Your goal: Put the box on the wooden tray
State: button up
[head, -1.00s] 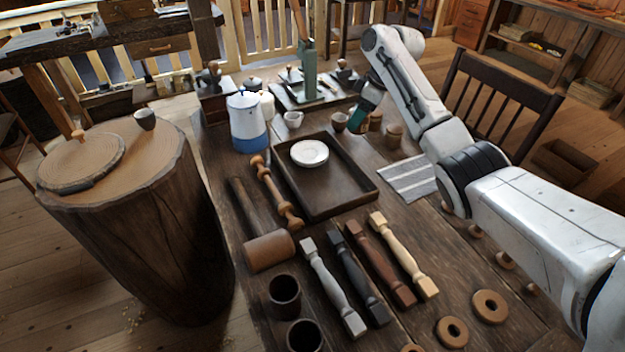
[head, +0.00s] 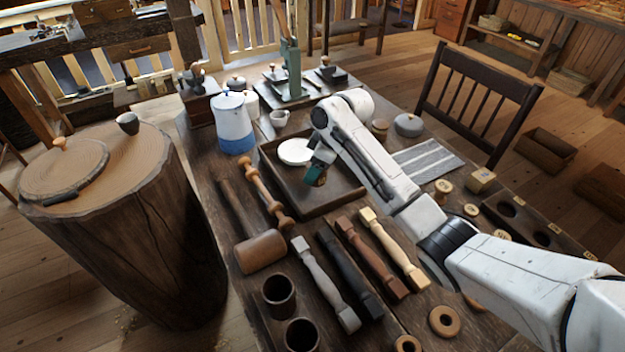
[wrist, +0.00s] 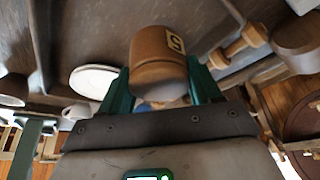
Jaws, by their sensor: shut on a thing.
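My gripper (head: 317,170) is over the wooden tray (head: 325,206), a dark square tray with raised walls, near the middle of the table. In the wrist view its green fingers are shut on a round, brown wooden box (wrist: 158,62) with a yellow number label. The head view does not clearly show the box, which seems hidden by my gripper and arm. A white plate (head: 294,151) lies in the tray's back left part and also shows in the wrist view (wrist: 94,80). I cannot tell the exact height of the box above the tray.
Several spindles, one pale (head: 393,247), lie in front. A striped cloth (head: 428,162) lies to the right.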

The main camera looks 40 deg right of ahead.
jog(key=f, duration=0.1)
jog(key=a+f, duration=0.1)
jog(key=f, duration=0.1)
jog(key=shift+s+f, duration=0.2)
jog(key=shift+f, duration=0.55)
jog(key=o, duration=1.2)
jog(key=shift+f, duration=0.1)
jog(key=v, duration=1.2)
jog(key=shift+p, duration=0.45)
jog(key=shift+w, duration=0.1)
